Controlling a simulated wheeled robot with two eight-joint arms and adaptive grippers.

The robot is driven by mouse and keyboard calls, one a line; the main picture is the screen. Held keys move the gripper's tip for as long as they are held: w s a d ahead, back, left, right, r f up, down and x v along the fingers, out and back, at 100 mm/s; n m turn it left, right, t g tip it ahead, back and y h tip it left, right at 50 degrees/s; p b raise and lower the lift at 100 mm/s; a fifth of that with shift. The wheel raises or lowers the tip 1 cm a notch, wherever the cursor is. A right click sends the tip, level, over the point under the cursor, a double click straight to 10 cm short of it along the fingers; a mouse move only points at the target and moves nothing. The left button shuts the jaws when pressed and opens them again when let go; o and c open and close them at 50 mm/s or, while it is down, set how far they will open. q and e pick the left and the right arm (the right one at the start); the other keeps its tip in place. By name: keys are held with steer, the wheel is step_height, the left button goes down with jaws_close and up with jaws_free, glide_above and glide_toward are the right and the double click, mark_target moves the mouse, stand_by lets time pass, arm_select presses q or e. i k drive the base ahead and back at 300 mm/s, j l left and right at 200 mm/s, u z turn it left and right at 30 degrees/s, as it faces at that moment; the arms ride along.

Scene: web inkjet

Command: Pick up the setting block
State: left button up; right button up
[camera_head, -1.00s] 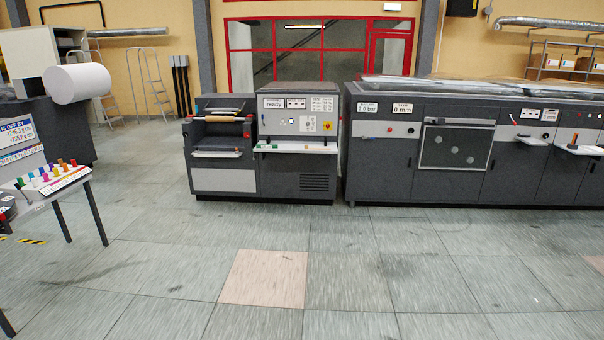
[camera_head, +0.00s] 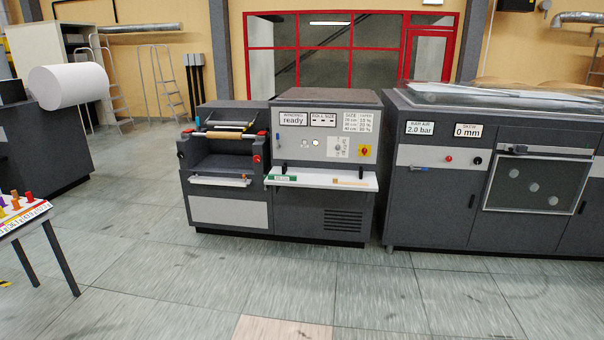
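No part of my left or right gripper shows in this view. A white shelf (camera_head: 318,182) juts from the front of the grey winding machine (camera_head: 322,222). A small orange-brown piece (camera_head: 345,180) lies on the shelf's right part, and a green strip (camera_head: 283,177) shows at its left part. Small dark upright pieces also stand at the shelf. They are too small to tell whether one of them is the setting block.
A longer grey machine (camera_head: 437,222) stands to the right, past a narrow gap. A table with coloured pegs (camera_head: 22,215) is at the left, beside a large white roll (camera_head: 68,86). The tiled floor (camera_head: 190,285) in front is clear.

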mark_target(289, 177)
steer(key=i+u, duration=0.1)
steer(key=i, duration=0.5)
steer(key=i+l, duration=0.1)
steer(key=i, duration=0.5)
steer(key=i+l+u, duration=0.15)
steer(key=i, duration=0.45)
steer(key=i+l+z, duration=0.15)
steer(key=i+l, duration=0.15)
steer(key=i, duration=1.05)
steer(key=i+l+z, duration=0.2)
steer(key=i, duration=1.15)
steer(key=j, duration=0.1)
